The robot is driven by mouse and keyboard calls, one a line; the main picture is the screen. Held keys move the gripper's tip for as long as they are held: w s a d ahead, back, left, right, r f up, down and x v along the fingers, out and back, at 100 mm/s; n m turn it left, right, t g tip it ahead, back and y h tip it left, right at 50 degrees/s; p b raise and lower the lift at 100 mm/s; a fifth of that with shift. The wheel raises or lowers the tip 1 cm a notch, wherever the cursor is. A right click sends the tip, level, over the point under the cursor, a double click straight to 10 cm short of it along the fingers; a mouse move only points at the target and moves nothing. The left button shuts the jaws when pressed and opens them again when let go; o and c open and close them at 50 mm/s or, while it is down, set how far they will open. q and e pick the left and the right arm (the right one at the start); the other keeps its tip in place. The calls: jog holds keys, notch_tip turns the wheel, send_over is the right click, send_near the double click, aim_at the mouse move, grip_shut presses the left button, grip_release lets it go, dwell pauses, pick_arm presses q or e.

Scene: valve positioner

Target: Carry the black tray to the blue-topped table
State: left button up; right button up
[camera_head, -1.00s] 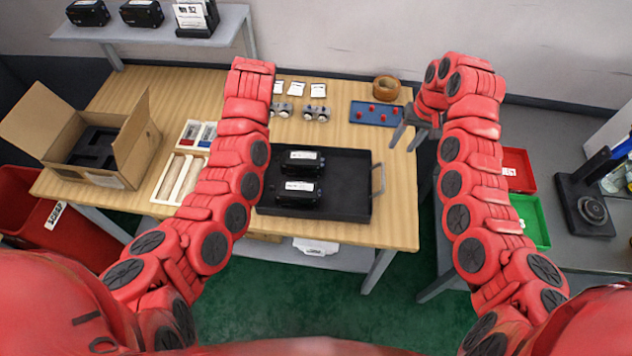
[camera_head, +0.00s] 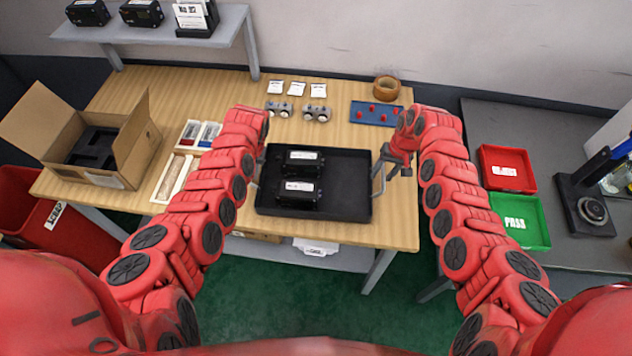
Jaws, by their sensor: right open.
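The black tray (camera_head: 345,205) lies on the wooden table and holds two black devices (camera_head: 303,160) with white labels. Its right handle (camera_head: 377,180) is a grey bar standing out from the tray's right side. My right gripper (camera_head: 393,172) is open, pointing down beside this right handle; I cannot tell whether it touches it. My left arm (camera_head: 225,165) reaches to the tray's left side; its gripper is hidden behind the arm, and the left handle is mostly hidden too. No blue-topped table shows in view.
A cardboard box (camera_head: 128,140) stands at the table's left. A blue board (camera_head: 376,113) with red pegs, a tape roll (camera_head: 387,87) and small metal parts lie behind the tray. A grey bench at right holds a red bin (camera_head: 507,170) and a green bin (camera_head: 521,222).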

pick_arm(q)
jog(key=c, duration=0.4)
pick_arm(e)
jog(key=c, duration=0.3)
pick_arm(q)
grip_shut()
pick_arm(e)
grip_shut()
dwell(0.6)
